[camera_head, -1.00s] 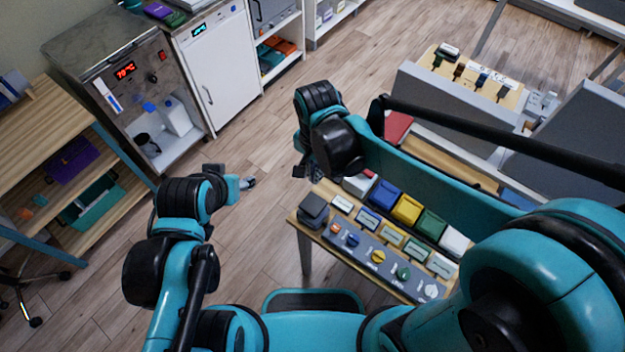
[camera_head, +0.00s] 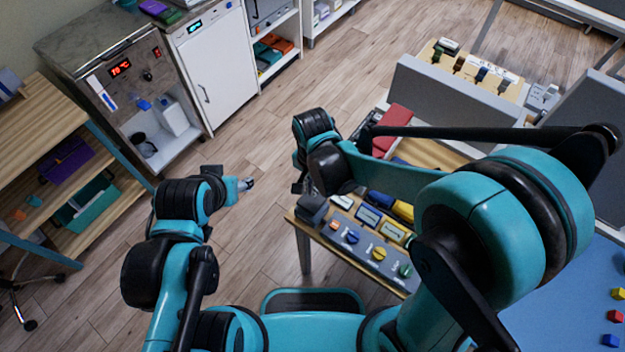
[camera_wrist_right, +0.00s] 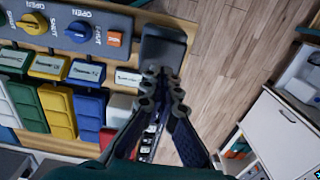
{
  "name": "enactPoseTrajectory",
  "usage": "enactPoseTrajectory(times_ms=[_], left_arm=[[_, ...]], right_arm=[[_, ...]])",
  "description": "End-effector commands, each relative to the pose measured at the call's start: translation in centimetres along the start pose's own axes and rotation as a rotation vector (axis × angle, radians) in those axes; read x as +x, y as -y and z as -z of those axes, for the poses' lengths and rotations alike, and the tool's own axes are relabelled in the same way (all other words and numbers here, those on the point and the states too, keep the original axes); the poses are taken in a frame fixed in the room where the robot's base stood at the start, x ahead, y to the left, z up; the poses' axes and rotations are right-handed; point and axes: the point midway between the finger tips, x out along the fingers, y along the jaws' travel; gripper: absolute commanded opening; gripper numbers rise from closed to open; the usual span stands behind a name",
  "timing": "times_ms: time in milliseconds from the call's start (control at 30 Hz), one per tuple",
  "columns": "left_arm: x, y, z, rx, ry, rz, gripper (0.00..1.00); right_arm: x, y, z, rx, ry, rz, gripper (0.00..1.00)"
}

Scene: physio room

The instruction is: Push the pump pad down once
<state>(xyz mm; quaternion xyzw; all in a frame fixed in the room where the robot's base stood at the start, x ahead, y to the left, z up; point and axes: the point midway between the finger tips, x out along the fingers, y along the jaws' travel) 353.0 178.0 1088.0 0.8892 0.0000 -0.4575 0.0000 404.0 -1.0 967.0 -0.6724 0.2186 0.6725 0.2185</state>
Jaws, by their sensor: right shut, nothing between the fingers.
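The pump pad, a dark grey block (camera_head: 312,208), sits at the left end of the grey control panel (camera_head: 341,236). In the right wrist view the pad (camera_wrist_right: 164,48) is just beyond my fingertips. My right gripper (camera_wrist_right: 161,76) is shut and empty, and its tips overlap the near edge of the pad in that view; I cannot tell whether they touch it. In the head view my right gripper (camera_head: 298,186) is mostly hidden by its wrist, just behind the pad. My left gripper (camera_head: 245,184) hangs over the floor, apart from the panel; its jaws are too small to read.
The panel has coloured knobs and an orange switch (camera_wrist_right: 114,39). Labelled blocks and coloured rockers, such as a yellow one (camera_wrist_right: 58,112), stand beside it. A red box (camera_head: 391,130) lies behind my right arm. Open floor (camera_head: 250,260) is left of the table.

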Motion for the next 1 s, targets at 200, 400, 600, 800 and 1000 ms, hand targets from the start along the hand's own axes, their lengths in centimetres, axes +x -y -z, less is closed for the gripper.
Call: enactPoseTrajectory(times_ms=[200, 400, 600, 800, 1000], left_arm=[[1.1, 0.0, -0.8, 0.0, 0.0, 0.0, 0.53], [1.3, 0.0, -0.9, 0.0, 0.0, 0.0, 0.53], [1.2, 0.0, -0.9, 0.0, 0.0, 0.0, 0.53], [1.6, 0.0, -1.1, 0.0, 0.0, 0.0, 0.53], [3.4, 0.0, -2.4, 0.0, 0.0, 0.0, 0.53]], right_arm=[[3.4, 0.0, 0.0, 0.0, 0.0, 0.0, 0.0], [4.2, 0.0, 0.0, 0.0, 0.0, 0.0, 0.0], [4.2, 0.0, 0.0, 0.0, 0.0, 0.0, 0.0], [4.7, 0.0, 0.0, 0.0, 0.0, 0.0, 0.0], [7.2, 0.0, 0.0, 0.0, 0.0, 0.0, 0.0]])
